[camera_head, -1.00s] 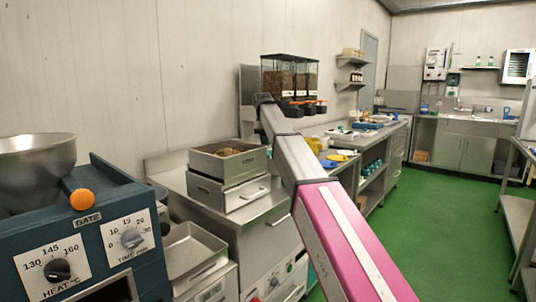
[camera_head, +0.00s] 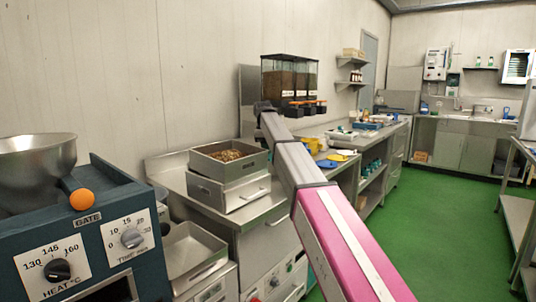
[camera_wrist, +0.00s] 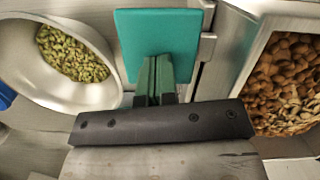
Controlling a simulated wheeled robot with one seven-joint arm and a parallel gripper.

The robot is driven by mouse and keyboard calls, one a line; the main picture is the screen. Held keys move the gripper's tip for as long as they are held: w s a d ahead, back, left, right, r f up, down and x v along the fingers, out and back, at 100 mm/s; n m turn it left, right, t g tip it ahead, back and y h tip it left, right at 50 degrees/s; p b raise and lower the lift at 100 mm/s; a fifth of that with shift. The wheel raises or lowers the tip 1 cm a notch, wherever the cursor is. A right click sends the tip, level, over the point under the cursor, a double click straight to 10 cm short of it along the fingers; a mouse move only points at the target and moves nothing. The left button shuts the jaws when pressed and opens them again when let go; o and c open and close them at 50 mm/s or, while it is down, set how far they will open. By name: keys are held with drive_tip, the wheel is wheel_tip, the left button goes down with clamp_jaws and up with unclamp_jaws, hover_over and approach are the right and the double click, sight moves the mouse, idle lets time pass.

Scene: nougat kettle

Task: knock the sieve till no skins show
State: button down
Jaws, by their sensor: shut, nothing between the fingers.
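A square metal box of nuts (camera_head: 192,162), which looks like the sieve, sits on a drawer unit on the left counter. In the wrist view its metal wall (camera_wrist: 243,50) stands at right, with brown nuts (camera_wrist: 285,75) and paler, flaky pieces among them toward the bottom; I cannot tell skins from nuts for certain. My gripper (camera_wrist: 156,66) is shut and empty, its green fingers in front of a flat teal board (camera_wrist: 155,25) left of the box. I cannot tell whether they touch the board. The head view does not clearly show my fingers.
A pale bowl of green nuts (camera_wrist: 20,50) lies left of the teal board. The blue machine (camera_head: 95,235) with dials and a metal bowl (camera_head: 35,165) stands at front left. Dispensers (camera_head: 290,80) stand behind my arm. The green floor (camera_head: 430,220) at right is clear.

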drive_tip(key=shift+a, duration=0.15)
drive_tip(key=a, duration=0.1)
drive_tip(key=w+a+r, duration=0.1)
drive_tip(key=shift+w+a, duration=0.25)
drive_tip(key=shift+a, duration=0.05)
drive_tip(key=shift+r, duration=0.1)
wheel_tip(320, 180, up, 7)
drive_tip(key=shift+w+a, duration=0.15)
drive_tip(key=shift+a, duration=0.2)
drive_tip(key=shift+r, duration=0.1)
idle(2.7)
